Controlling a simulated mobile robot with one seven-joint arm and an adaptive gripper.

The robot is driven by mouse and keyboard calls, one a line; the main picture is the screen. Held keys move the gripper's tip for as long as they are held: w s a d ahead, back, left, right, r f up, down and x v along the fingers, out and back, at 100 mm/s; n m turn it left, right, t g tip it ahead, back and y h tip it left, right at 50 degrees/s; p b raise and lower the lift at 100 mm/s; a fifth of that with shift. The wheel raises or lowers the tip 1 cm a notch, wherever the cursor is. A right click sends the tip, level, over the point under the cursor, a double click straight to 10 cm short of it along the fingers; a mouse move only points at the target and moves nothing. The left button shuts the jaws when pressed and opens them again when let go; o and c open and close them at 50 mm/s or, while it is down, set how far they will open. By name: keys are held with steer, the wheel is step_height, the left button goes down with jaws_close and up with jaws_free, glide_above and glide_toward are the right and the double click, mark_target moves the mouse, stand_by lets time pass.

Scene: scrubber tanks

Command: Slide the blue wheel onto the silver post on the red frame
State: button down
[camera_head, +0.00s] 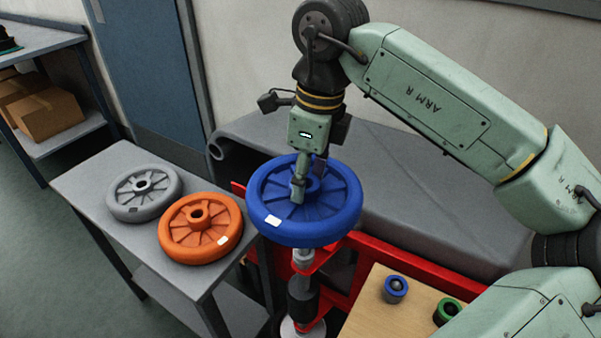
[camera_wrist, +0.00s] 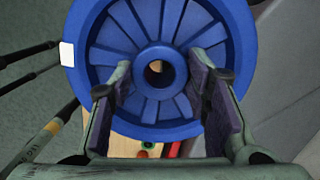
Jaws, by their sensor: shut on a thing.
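The blue wheel (camera_head: 340,212) has spokes, a central hub and a white label; it is held roughly level. My gripper (camera_head: 301,187) points down and is shut on its hub. In the wrist view the wheel (camera_wrist: 90,63) lies between the fingers (camera_wrist: 160,95), with the hub hole open and tan and dark patches inside it. The silver post (camera_head: 303,258) stands on the red frame (camera_head: 418,262) directly below the wheel in the head view. The wheel hides the post's top, so I cannot tell whether they touch.
A grey wheel (camera_head: 126,208) and an orange wheel (camera_head: 186,236) lie on a grey side table (camera_head: 88,178) at left. A wooden board (camera_head: 372,318) at lower right holds a small blue roller (camera_head: 395,289) and a green one (camera_head: 446,311). A grey tank (camera_head: 420,200) stands behind.

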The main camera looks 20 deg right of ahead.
mark_target(305, 201)
steer(key=shift+f+b, duration=1.2)
steer(key=shift+f, duration=0.95)
steer(key=shift+f+b, duration=0.75)
steer(key=shift+b, duration=0.05)
steer(key=shift+f+b, duration=0.5)
steer(key=shift+b, duration=0.3)
steer(key=shift+f+b, duration=0.45)
steer(key=shift+b, duration=0.05)
steer(key=shift+f, duration=0.1)
steer(key=shift+f+b, duration=0.8)
steer(key=shift+b, duration=0.05)
steer(key=shift+f+b, duration=1.5)
steer(key=shift+f, duration=0.05)
stand_by(1.3)
